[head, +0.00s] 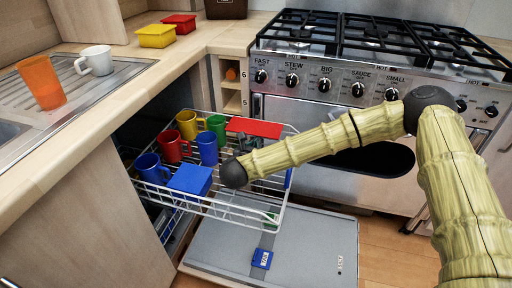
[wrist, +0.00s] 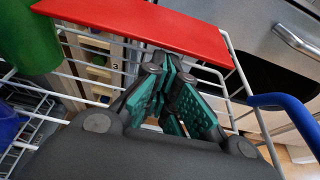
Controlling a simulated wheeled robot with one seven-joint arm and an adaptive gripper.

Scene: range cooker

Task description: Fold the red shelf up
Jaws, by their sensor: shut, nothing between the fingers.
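The red shelf (head: 255,127) is a flat panel at the back right of the pulled-out dishwasher rack (head: 240,212). It looks roughly level, near the rack's rim. In the wrist view the red shelf (wrist: 150,25) crosses the top of the picture. My gripper (wrist: 168,78) has dark links and teal finger pads. It is shut and empty, just below the red shelf's near edge in that picture, over the rack wires. I cannot tell whether it touches the shelf. In the head view my arm hides most of the gripper.
Yellow, red, green and blue mugs stand in the rack, with a blue shelf (head: 190,179) at its front left. A green mug (wrist: 30,35) is close left of my gripper. A blue handle (wrist: 280,101) is at right. The open dishwasher door (head: 315,240) lies below; the cooker (head: 340,90) stands behind.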

